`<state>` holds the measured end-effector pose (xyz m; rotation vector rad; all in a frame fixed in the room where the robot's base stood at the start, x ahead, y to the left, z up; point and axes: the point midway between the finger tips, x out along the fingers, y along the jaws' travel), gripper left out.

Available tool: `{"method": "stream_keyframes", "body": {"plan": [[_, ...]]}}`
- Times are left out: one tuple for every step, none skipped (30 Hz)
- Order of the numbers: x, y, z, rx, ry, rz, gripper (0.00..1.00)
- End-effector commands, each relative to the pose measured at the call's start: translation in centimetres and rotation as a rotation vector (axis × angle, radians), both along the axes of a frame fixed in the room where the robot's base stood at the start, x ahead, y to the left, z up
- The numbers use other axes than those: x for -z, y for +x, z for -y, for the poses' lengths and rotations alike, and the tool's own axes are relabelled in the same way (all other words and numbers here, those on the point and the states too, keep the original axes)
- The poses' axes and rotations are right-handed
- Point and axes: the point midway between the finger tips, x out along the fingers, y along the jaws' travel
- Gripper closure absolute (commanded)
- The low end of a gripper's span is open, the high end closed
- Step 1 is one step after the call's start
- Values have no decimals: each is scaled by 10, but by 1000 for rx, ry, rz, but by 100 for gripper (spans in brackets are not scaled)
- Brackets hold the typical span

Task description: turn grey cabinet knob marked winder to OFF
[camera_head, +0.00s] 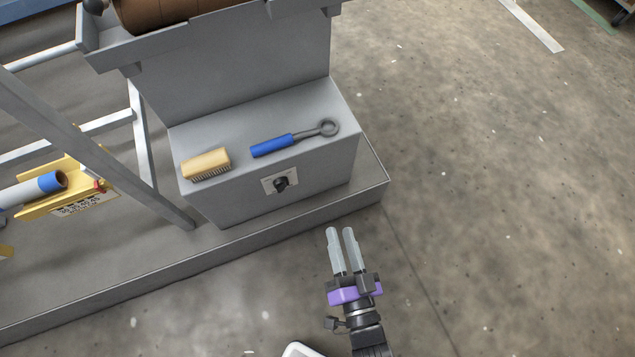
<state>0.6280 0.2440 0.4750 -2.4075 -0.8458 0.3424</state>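A black knob (281,184) sits on a light square plate (268,187) on the front face of a grey cabinet (225,206). The plate's markings and the knob's setting are too small to read. My gripper (341,232) is below and to the right of the knob, apart from it, over the floor in front of the cabinet. Its two pale fingers point up toward the cabinet, with a narrow gap between them and nothing held.
On the cabinet's top lie a wooden brush (205,163) and a blue-handled tool with a ring end (272,145). A grey plinth (375,190) juts out below the cabinet. A slanted metal frame (85,140) stands at left. The floor (500,200) at right is clear.

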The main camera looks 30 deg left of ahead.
Motion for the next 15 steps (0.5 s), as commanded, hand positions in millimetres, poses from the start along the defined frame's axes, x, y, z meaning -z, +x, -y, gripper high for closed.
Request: {"method": "stream_keyframes", "body": {"plan": [[29, 5, -26, -39, 32, -9, 68], [37, 7, -38, -58, 50, -17, 68], [45, 9, -53, -80, 71, -27, 68], [51, 10, -63, -95, 85, -35, 68], [56, 11, -72, -109, 99, -42, 68], [61, 11, -83, -124, 113, -51, 68], [64, 12, -90, -134, 123, -56, 68], [66, 12, -96, -143, 130, -62, 68], [69, 12, -103, -152, 140, -67, 68], [70, 12, -107, -158, 144, -70, 68], [71, 12, -110, -162, 148, -72, 68], [72, 13, -113, -166, 151, -75, 68], [72, 14, -115, -168, 153, -76, 68], [71, 15, -118, -169, 155, -76, 68], [71, 18, -121, -169, 157, -76, 68]]}}
